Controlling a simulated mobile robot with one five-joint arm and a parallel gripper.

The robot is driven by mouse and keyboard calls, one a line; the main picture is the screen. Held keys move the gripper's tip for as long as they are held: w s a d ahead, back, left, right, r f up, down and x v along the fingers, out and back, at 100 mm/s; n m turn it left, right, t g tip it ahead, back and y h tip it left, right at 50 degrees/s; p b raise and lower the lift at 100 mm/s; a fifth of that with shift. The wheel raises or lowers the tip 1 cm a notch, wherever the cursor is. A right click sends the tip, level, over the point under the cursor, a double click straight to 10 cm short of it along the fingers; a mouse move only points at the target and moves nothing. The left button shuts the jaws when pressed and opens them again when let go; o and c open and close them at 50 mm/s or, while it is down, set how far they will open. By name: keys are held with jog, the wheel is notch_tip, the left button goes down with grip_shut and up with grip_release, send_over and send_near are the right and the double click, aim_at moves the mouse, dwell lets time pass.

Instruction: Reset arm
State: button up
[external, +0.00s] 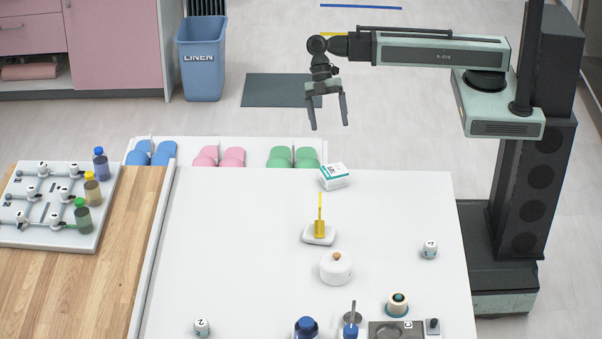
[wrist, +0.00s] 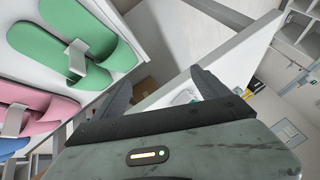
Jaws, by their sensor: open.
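My gripper (external: 328,112) is open and empty, pointing down in the air beyond the far edge of the white table (external: 240,240). My arm reaches left from its column at the right of the external view. In the wrist view the two dark fingers of my gripper (wrist: 160,90) are spread apart with nothing held between them. Part of the white table shows past the fingers.
A rack of slippers in blue, pink and green (external: 294,156) stands at the table's far edge. A white and teal box (external: 334,176), a yellow item on a white dish (external: 319,236) and a lidded white pot (external: 336,268) stand on the table. A blue linen bin (external: 202,75) stands behind.

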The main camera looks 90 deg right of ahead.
jog(key=d+f+m+t+h, duration=0.2)
jog(key=d+m+h, duration=0.4)
jog(key=d+m, duration=0.8)
jog(key=shift+s+f+h, duration=0.3)
jog(key=shift+s+f, duration=0.1)
jog(key=shift+f, duration=0.1)
